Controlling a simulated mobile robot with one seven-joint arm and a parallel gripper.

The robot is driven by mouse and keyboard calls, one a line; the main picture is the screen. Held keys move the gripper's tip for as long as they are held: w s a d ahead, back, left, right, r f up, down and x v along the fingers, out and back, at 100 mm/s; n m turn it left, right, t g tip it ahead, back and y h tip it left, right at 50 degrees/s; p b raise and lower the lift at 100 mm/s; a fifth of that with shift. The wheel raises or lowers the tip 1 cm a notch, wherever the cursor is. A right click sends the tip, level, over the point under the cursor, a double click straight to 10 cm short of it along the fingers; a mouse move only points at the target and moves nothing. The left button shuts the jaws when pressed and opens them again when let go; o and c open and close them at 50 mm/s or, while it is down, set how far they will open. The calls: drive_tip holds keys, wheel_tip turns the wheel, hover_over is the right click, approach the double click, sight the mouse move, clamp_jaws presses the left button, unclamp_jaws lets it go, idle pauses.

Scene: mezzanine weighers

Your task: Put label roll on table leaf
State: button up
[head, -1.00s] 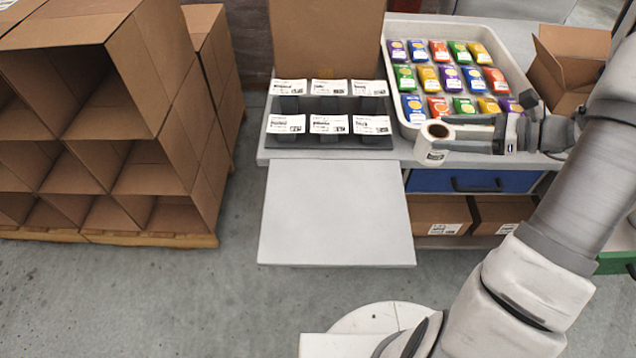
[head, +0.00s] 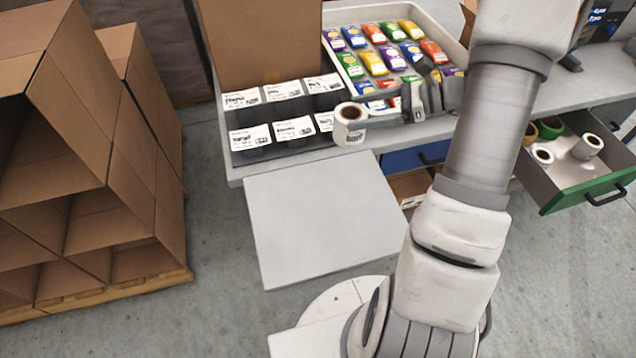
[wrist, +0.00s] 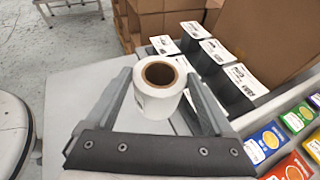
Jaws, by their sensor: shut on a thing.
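The label roll (head: 350,123) is white with a brown core and printing on its side. My gripper (head: 362,121) is shut on it and holds it near the front edge of the bench, beside the label holders. In the wrist view the roll (wrist: 160,88) sits upright between the two fingers of my gripper (wrist: 158,92), its core facing the camera. The table leaf (head: 322,215) is a bare, light grey flap in front of the bench, below and left of the roll in the head view. The leaf (wrist: 75,92) also shows behind the roll in the wrist view.
Black holders with white labels (head: 293,128) stand on the bench behind the leaf. A tray (head: 452,42) of colourful packets is behind my gripper. An open green-fronted drawer (head: 590,190) at right holds several rolls. Stacked cardboard boxes (head: 150,140) stand at left.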

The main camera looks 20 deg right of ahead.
drive_tip(key=shift+s+a+f+b, duration=0.1)
drive_tip(key=shift+s+a+f, duration=0.9)
drive_tip(key=shift+a+f, duration=0.6)
drive_tip(key=shift+s+a+f+b, duration=0.15)
drive_tip(key=shift+s+a+f, duration=1)
drive_tip(key=shift+f, duration=0.7)
drive_tip(key=shift+s+a+f+b, duration=0.1)
drive_tip(key=shift+s+a+f, duration=0.75)
drive_tip(key=shift+a+f, duration=0.8)
drive_tip(key=shift+d, duration=0.1)
drive_tip(key=shift+f, duration=0.2)
drive_tip(key=o, duration=1.2)
drive_tip(key=shift+o, duration=0.2)
drive_tip(key=shift+r, duration=0.15)
drive_tip(key=shift+d+r, duration=0.15)
drive_tip(key=shift+d, duration=0.1)
drive_tip(key=v, duration=1.1)
drive_tip(key=shift+s+d, duration=0.2)
drive_tip(key=shift+d, duration=0.05)
